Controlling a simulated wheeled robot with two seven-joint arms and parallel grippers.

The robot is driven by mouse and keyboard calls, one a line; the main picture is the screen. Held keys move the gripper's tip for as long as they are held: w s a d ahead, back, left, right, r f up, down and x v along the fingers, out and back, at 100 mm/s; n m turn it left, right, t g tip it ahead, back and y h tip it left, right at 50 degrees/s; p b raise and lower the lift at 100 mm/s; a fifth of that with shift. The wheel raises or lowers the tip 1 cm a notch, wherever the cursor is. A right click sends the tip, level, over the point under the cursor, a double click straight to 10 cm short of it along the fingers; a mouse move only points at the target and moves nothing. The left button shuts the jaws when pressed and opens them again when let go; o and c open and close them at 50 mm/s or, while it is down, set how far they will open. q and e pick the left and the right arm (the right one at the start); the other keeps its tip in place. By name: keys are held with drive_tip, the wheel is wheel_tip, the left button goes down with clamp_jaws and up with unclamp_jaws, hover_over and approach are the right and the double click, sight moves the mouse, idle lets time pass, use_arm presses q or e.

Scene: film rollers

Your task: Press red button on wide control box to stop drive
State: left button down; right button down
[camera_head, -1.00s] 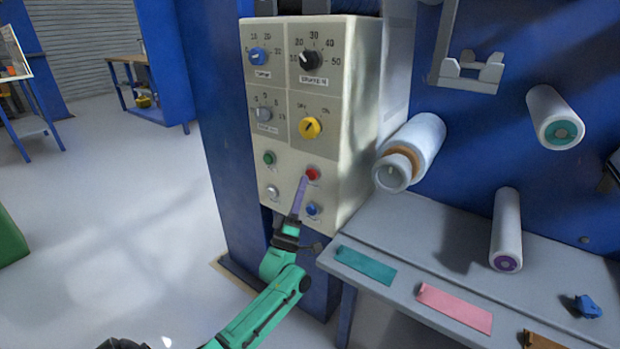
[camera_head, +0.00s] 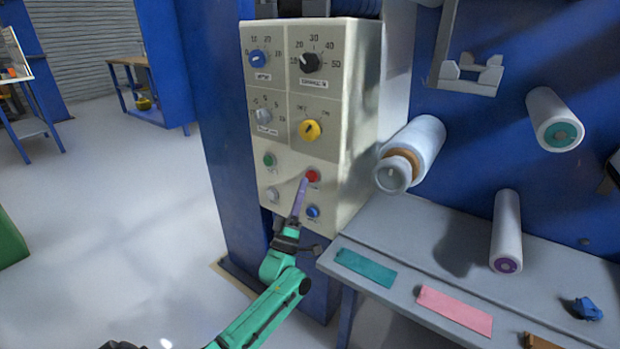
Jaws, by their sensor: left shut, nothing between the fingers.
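The wide control box (camera_head: 355,140) is cream-coloured and fixed to a blue post, with knobs on its upper face and several small buttons below. The red button (camera_head: 313,176) is in the upper right of the button group. My left gripper (camera_head: 304,183) is shut and empty, its purple fingers pointing up at the box. Its tip overlaps the left edge of the red button in the picture; I cannot tell whether it touches. The blue button (camera_head: 313,211) is just below and right of the fingers. My right gripper is not in view.
A green button (camera_head: 269,160) and a pale button (camera_head: 272,194) lie left of the fingers. White rollers (camera_head: 420,145) stick out from the blue wall at right. A grey shelf (camera_head: 400,230) with coloured strips lies below right. Open floor is at left.

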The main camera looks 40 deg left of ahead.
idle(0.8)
use_arm(q)
drive_tip(key=shift+w+b, duration=0.3)
drive_tip(key=shift+w, duration=0.15)
drive_tip(key=shift+w+b, duration=0.4)
drive_tip(key=shift+w, duration=0.05)
idle(0.5)
drive_tip(key=shift+s+p, duration=0.65)
drive_tip(key=shift+s, duration=0.25)
